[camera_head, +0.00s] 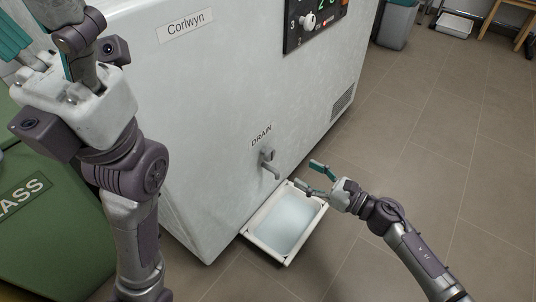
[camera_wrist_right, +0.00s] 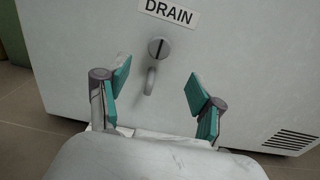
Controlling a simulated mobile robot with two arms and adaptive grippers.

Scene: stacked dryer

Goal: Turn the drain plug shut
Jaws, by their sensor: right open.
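The drain plug (camera_head: 267,155) is a grey round knob on the white machine's front, under the DRAIN label. In the right wrist view the plug (camera_wrist_right: 157,48) shows a dark slot standing roughly upright. A curved grey spout (camera_wrist_right: 150,80) hangs just below it. My right gripper (camera_head: 311,177) is open and empty, to the right of the plug and apart from it. In the right wrist view its two teal fingers (camera_wrist_right: 160,84) stand either side of the spout, lower in the picture than the plug. My left gripper (camera_head: 40,52) is at the upper left, fingers apart, partly cut off.
A white tray (camera_head: 250,232) holding pale liquid lies on the floor below the spout. The white machine (camera_head: 190,110) has a control panel (camera_head: 305,22) higher up. A green bin (camera_head: 50,235) stands at left. The tiled floor (camera_head: 430,130) to the right is clear.

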